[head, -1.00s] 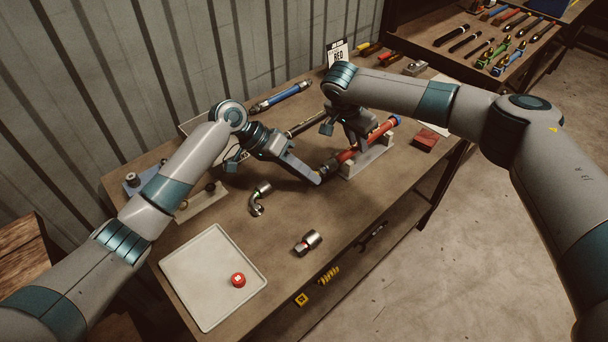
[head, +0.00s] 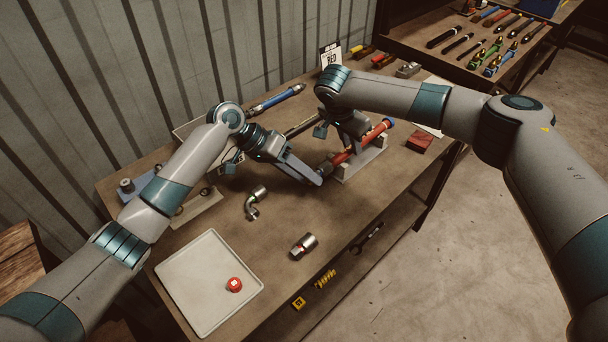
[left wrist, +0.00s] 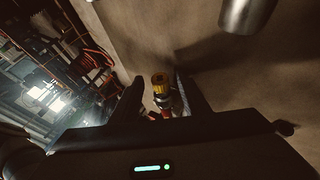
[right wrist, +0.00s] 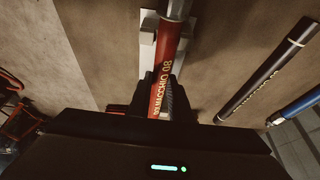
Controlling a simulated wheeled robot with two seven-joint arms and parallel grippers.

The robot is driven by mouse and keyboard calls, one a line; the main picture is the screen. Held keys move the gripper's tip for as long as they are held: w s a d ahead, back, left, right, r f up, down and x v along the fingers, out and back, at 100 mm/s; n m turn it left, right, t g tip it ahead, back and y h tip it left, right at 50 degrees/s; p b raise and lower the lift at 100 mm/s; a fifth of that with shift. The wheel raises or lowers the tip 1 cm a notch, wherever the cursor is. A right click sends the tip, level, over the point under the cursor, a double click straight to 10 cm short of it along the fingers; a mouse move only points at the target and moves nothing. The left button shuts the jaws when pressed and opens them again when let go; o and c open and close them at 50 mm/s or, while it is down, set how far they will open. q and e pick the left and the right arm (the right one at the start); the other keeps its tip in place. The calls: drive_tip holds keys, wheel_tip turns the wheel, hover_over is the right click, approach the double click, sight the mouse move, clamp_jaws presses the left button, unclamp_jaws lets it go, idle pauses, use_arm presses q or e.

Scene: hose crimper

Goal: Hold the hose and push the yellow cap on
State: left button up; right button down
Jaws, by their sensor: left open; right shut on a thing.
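The red hose (head: 360,148) lies slanted in a pale cradle (head: 372,163), with a blue end piece (head: 389,122) at its far end. My right gripper (head: 352,143) is shut on the hose from above; in the right wrist view the red, lettered hose (right wrist: 167,50) runs between its fingers. My left gripper (head: 319,181) is at the hose's near end. In the left wrist view its open fingers stand either side of the yellow cap (left wrist: 160,86), in line with a metal fitting (left wrist: 163,102). How far the cap sits on is unclear.
A white tray (head: 180,290) with a red round piece (head: 234,285) stands at the front left. Loose metal fittings (head: 304,245) and an elbow (head: 254,203) lie near my left gripper. A dark tube (right wrist: 270,75) and a blue hose (head: 276,99) lie behind. A red block (head: 420,142) is at right.

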use_arm(q)
drive_tip(key=v, duration=1.2)
idle(0.6)
drive_tip(key=shift+d, duration=0.1)
use_arm(e)
drive_tip(key=c, duration=1.5)
unclamp_jaws()
drive_tip(key=shift+c, duration=0.2)
drive_tip(key=shift+r, duration=0.1)
drive_tip(key=v, duration=1.2)
use_arm(q)
drive_tip(key=shift+s+f, duration=0.1)
use_arm(e)
drive_tip(key=shift+d, duration=0.1)
